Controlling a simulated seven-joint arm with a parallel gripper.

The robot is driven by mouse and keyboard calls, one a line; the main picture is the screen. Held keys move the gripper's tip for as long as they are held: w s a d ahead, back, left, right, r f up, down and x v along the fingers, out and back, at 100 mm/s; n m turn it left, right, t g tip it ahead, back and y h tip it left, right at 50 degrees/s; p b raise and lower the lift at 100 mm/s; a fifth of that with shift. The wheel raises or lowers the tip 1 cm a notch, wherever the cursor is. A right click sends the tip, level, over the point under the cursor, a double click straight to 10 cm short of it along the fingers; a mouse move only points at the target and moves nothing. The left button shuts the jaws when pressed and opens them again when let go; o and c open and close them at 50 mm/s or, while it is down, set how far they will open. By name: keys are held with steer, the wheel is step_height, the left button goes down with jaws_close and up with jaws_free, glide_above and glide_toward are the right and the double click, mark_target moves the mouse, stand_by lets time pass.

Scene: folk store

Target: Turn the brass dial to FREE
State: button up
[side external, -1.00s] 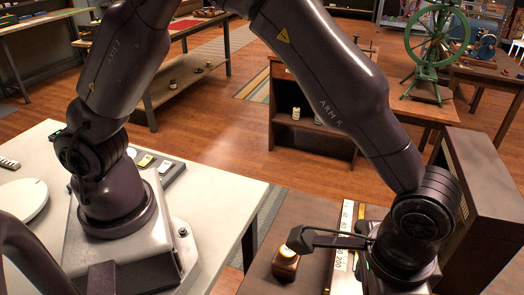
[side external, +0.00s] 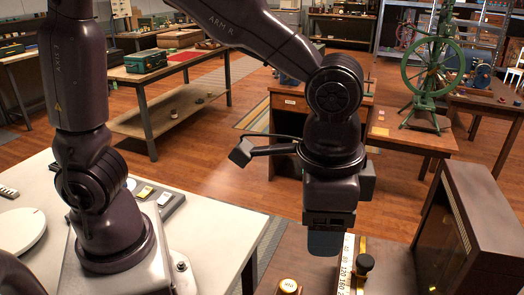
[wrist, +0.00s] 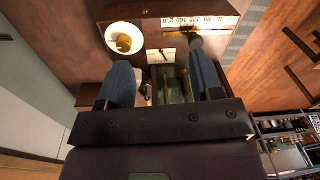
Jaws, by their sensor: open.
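In the wrist view, a small brass piece (wrist: 125,45), which looks like the brass dial, sits on a round white disc (wrist: 112,30). A brass-coloured knob with a pale lettered top (side external: 288,286) at the bottom edge of the side view is probably the same dial, partly cut off. Its lettering and setting are too small to read. My gripper (wrist: 160,65) is open with nothing between its two blue fingers. It points down, above and apart from the work surface, and the disc lies beyond the left fingertip. In the side view my gripper (side external: 325,250) hangs above the numbered scale.
A pale numbered scale (side external: 346,268) lies below my gripper, with a dark-topped brass post (side external: 364,264) beside it. A tall brown wooden cabinet (side external: 490,225) stands at the right. A white table (side external: 215,225) is at the left. The air around my gripper looks clear.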

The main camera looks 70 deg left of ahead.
steer(key=s+a+r+n+t, duration=0.1)
steer(key=a+r, duration=0.1)
steer(key=a, duration=0.3)
steer(key=s+a+r+n, duration=0.1)
steer(key=s+a+r, duration=0.1)
steer(key=a, duration=0.4)
steer(key=shift+s+a+n+t+h, duration=0.2)
steer(key=shift+s+n+t+h, duration=0.1)
steer(key=shift+n+t, duration=0.1)
steer(key=s+a+r+n+t, duration=0.2)
steer(key=s+a+r+n, duration=0.1)
steer(key=a, duration=0.4)
steer(key=shift+s+r+t, duration=0.15)
steer(key=shift+s+t, duration=0.25)
steer(key=shift+s, duration=0.15)
